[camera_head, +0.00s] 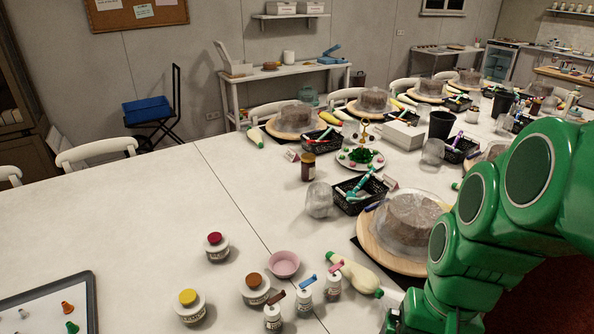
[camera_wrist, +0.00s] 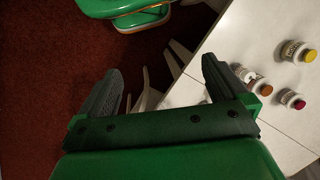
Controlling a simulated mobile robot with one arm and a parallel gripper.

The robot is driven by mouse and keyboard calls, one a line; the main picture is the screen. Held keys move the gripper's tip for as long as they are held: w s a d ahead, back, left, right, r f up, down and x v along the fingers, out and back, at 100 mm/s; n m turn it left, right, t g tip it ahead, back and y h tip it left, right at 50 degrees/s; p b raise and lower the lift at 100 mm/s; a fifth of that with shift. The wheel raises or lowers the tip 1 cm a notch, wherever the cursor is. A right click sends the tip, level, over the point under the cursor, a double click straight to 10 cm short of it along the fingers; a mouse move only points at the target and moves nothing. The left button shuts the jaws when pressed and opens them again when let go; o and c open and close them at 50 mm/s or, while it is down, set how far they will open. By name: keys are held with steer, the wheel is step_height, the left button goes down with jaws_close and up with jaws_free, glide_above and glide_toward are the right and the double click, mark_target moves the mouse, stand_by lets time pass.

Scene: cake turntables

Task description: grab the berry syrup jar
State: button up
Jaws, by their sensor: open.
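A white jar with a dark red lid (camera_head: 217,247) stands upright on the long white table, left of a pink bowl; it also shows at the right edge of the wrist view (camera_wrist: 292,98). Its red colour fits berry syrup, but its label is too small to read. A jar with a yellow lid (camera_head: 189,306) and a jar with a brown lid (camera_head: 255,289) stand nearer. In the wrist view my gripper (camera_wrist: 160,66) is open and empty, its fingers over the red floor beside the table, apart from the jars. The head view shows my green arm at right, not the fingers clearly.
Small bottles (camera_head: 304,290) with coloured caps, a pink bowl (camera_head: 284,264) and a piping bag (camera_head: 354,274) stand near the jars. A domed cake on a turntable (camera_head: 372,242) is to the right. The table's left side is mostly clear, except a dark-framed board (camera_head: 48,305).

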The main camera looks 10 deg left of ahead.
steer(key=w+a+f+m+g+y, duration=0.25)
steer(key=w+a+y, duration=0.25)
steer(key=w+a, duration=1.1)
steer(key=m+y, duration=0.5)
steer(key=m, duration=0.3)
glide_above(228, 247)
steer(key=s+d, duration=0.7)
steer(key=d, duration=0.5)
step_height(228, 247, down, 12)
steer(key=w+a+f+m, duration=0.1)
steer(key=w+a+f, duration=0.1)
steer(key=f, duration=0.2)
steer(key=w+a+f+m+t+y, duration=0.1)
steer(key=w+a+f+m, duration=0.1)
steer(key=f, duration=0.3)
steer(key=w+a+f+m+t+y, duration=0.1)
steer(key=w+a+f+m, duration=0.1)
steer(key=w+a+f, duration=0.1)
steer(key=shift+w+a+f, duration=0.2)
steer(key=shift+a+f, duration=0.4)
steer(key=shift+f, duration=0.3)
steer(key=shift+a+f+t, duration=0.25)
steer(key=shift+f, duration=0.1)
steer(key=shift+x, duration=1.05)
steer(key=shift+a+f, duration=0.1)
steer(key=shift+a, duration=0.75)
steer(key=shift+x, duration=1.9)
steer(key=shift+r, duration=0.2)
steer(key=c, duration=1)
steer(key=shift+o, duration=0.2)
